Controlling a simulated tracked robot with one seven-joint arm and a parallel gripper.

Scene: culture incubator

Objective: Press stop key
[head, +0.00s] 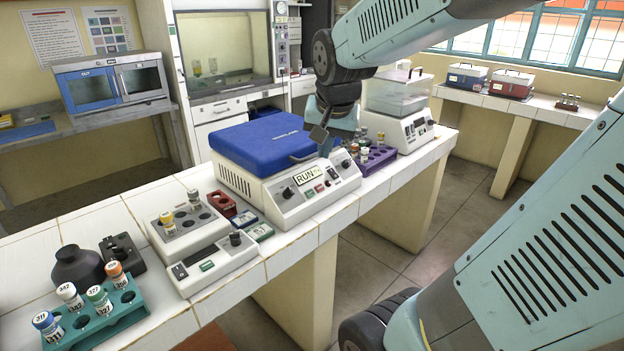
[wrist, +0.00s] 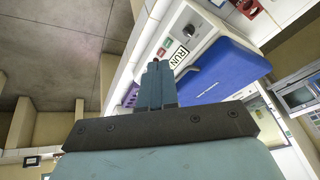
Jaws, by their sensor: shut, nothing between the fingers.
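The incubator (head: 275,160) is a white box with a closed blue lid (head: 262,140) and a sloped front panel. Its display (head: 307,176) reads RUN; it also shows in the wrist view (wrist: 179,56). Small green and red keys (head: 319,188) sit below the display, between dark knobs; their labels are too small to read. My gripper (head: 325,153) is shut and empty, above the right part of the panel. In the wrist view my fingers (wrist: 155,68) point toward the panel beside the display. I cannot tell whether the tips touch it.
A purple rack (head: 375,160) with vials and a clear-topped bath (head: 398,105) stand right of the incubator. A white block heater (head: 190,235), a red rack (head: 222,204) and a teal vial rack (head: 100,318) stand to its left. The floor in front is open.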

